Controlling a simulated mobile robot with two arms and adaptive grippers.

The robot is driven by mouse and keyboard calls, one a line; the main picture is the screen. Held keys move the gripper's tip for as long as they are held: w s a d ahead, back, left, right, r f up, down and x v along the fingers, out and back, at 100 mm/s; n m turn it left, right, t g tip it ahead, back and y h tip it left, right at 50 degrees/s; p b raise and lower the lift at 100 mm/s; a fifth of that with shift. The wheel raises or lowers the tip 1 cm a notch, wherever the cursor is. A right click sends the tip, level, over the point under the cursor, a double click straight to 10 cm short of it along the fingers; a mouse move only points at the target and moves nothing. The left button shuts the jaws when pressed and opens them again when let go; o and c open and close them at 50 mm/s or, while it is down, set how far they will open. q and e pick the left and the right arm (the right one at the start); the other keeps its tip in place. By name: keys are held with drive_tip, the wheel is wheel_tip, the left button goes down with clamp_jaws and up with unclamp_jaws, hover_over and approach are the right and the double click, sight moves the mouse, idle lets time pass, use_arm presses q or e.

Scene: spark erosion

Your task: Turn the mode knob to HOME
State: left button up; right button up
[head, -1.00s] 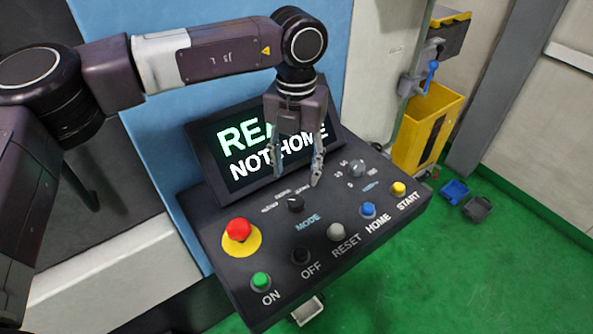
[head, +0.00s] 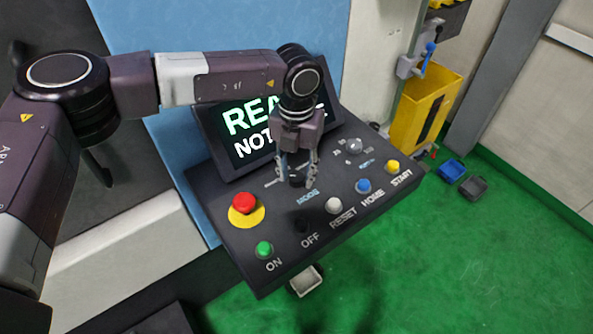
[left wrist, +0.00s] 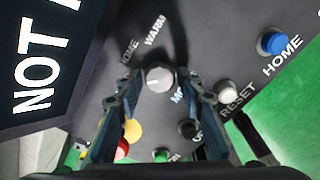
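The mode knob (left wrist: 158,79) is a small round knob with a grey top in the left wrist view. Labels HOME and WARM stand beyond it; its pointer direction is not clear. In the head view the dark mode knob (head: 297,181) is partly hidden by my left gripper (head: 297,184), which points down over it. In the left wrist view the fingers of my left gripper (left wrist: 157,93) are apart, one on each side of the knob, with gaps showing. The screen (head: 250,130) reads "REA" and "NOT", the rest covered by my arm. My right gripper is not in view.
On the sloped panel (head: 270,233) are a red emergency button (head: 243,203), a green ON button (head: 264,249), a white RESET button (head: 333,205), a blue HOME button (head: 363,186), a yellow START button (head: 392,167) and another knob (head: 354,146). A yellow bin (head: 425,105) stands behind.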

use_arm(q)
drive_tip(key=c, duration=0.7)
drive_tip(key=shift+f+m+b, duration=0.2)
drive_tip(key=shift+m+b, duration=0.1)
drive_tip(key=shift+b, duration=0.4)
drive_tip(key=shift+c, duration=0.2)
drive_tip(key=m+b, duration=0.4)
drive_tip(key=b, duration=0.2)
drive_tip(key=shift+w+f+b, duration=0.1)
drive_tip(key=shift+f+b, duration=0.05)
drive_tip(key=shift+b, duration=0.15)
drive_tip(key=shift+m+b, duration=1.05)
drive_tip(key=shift+m, duration=0.15)
drive_tip(key=shift+r+m+b, duration=0.3)
drive_tip(key=shift+m+b, duration=0.25)
drive_tip(key=shift+m, duration=0.25)
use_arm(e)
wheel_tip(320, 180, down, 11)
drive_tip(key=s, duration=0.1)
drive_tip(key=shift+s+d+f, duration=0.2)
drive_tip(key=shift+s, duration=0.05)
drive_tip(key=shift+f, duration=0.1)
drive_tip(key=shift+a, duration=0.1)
use_arm(q)
drive_tip(key=o, duration=1.1)
